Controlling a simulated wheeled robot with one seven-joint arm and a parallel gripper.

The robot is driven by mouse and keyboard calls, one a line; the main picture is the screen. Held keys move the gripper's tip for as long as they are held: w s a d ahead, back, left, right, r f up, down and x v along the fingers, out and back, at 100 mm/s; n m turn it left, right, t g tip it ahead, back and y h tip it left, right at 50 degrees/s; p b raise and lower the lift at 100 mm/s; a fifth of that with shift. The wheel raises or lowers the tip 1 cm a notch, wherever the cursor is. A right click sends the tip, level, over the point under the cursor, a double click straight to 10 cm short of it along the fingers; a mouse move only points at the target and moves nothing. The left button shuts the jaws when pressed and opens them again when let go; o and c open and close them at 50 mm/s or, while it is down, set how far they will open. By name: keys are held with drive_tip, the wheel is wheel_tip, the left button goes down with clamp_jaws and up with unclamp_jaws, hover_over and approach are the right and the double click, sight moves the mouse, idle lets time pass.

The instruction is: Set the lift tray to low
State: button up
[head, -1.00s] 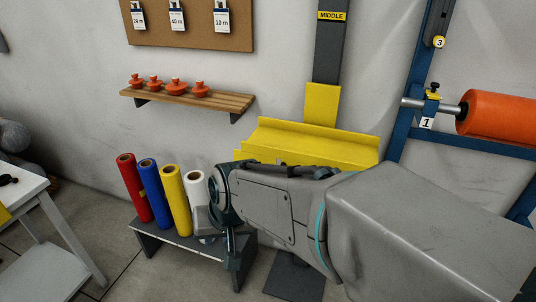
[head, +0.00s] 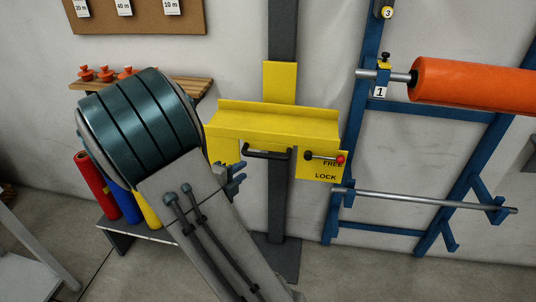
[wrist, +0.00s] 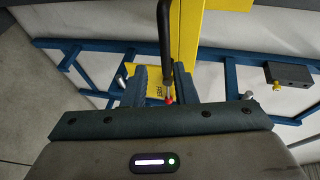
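The yellow lift tray (head: 270,122) sits on a dark upright post (head: 281,200) against the wall. A black bar handle (head: 267,154) is on its front. A lever with a red knob (head: 341,159) sticks out beside the word FREE, above the word LOCK. My gripper (head: 236,176) is just left of the handle in the head view, partly hidden by my arm. In the wrist view my gripper (wrist: 157,86) has its fingers apart. The black handle (wrist: 166,40) appears between or beyond them, and the red knob (wrist: 168,99) shows close by. I cannot tell whether they touch.
A blue rack (head: 355,125) with an orange roll (head: 470,85) and a bare rod (head: 425,200) stands to the right. A wooden shelf (head: 196,88) and a low bench (head: 112,226) with coloured rolls are at left, partly behind my arm.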

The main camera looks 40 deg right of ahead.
sight(264, 157)
drive_tip(key=shift+m+h, duration=0.3)
drive_tip(key=x, duration=0.9)
drive_tip(key=s+p+x, duration=0.1)
drive_tip(key=x, duration=0.4)
drive_tip(key=shift+s+d, duration=0.1)
drive_tip(key=shift+d, duration=0.1)
clamp_jaws()
